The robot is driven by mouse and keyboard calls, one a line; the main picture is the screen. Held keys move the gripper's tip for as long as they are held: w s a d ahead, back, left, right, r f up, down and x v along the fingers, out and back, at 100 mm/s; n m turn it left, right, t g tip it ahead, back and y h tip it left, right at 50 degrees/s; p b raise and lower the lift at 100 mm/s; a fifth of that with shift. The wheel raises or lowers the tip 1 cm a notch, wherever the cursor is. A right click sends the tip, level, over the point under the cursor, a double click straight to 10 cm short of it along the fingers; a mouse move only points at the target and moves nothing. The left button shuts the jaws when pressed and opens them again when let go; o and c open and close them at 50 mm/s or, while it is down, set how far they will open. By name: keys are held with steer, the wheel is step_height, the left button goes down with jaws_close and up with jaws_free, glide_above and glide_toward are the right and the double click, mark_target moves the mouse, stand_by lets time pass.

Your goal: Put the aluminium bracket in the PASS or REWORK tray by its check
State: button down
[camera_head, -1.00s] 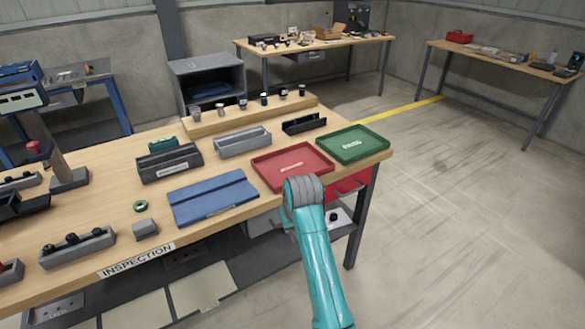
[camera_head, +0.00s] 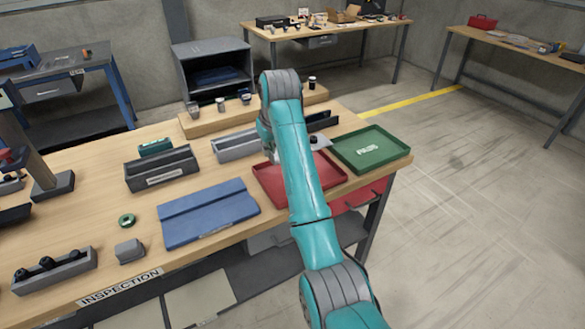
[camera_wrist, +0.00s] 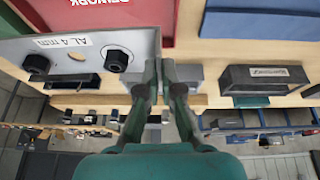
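The aluminium bracket (camera_wrist: 132,42) is a grey plate with a label reading "AL 4 mm", a hole and dark bolts. My gripper (camera_wrist: 160,70) is shut on its right edge in the wrist view. In the head view a piece of the bracket (camera_head: 321,143) shows right of my arm, by the red tray's far edge; my gripper is hidden there. The red REWORK tray (camera_head: 268,187) is partly behind my arm; it also shows in the wrist view (camera_wrist: 160,32). The green PASS tray (camera_head: 366,163), right of it, looks empty.
A blue board (camera_head: 208,212) lies left of the red tray. A dark grey bin (camera_head: 162,170), a light grey bin (camera_head: 232,146) and a raised wooden shelf (camera_head: 200,124) with small parts stand behind. A grey block (camera_head: 129,251) and green ring (camera_head: 127,221) lie front left.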

step_height(320, 180, down, 10)
steer(key=shift+r, duration=0.15)
stand_by(0.3)
steer(key=shift+f, duration=0.65)
steer(key=c, duration=1.5)
jaws_free()
steer(key=shift+f, duration=0.1)
steer(key=shift+o, duration=0.9)
steer(key=shift+r, duration=0.2)
steer(key=shift+r, duration=0.25)
steer(key=v, duration=1.2)
steer(key=shift+r, duration=0.3)
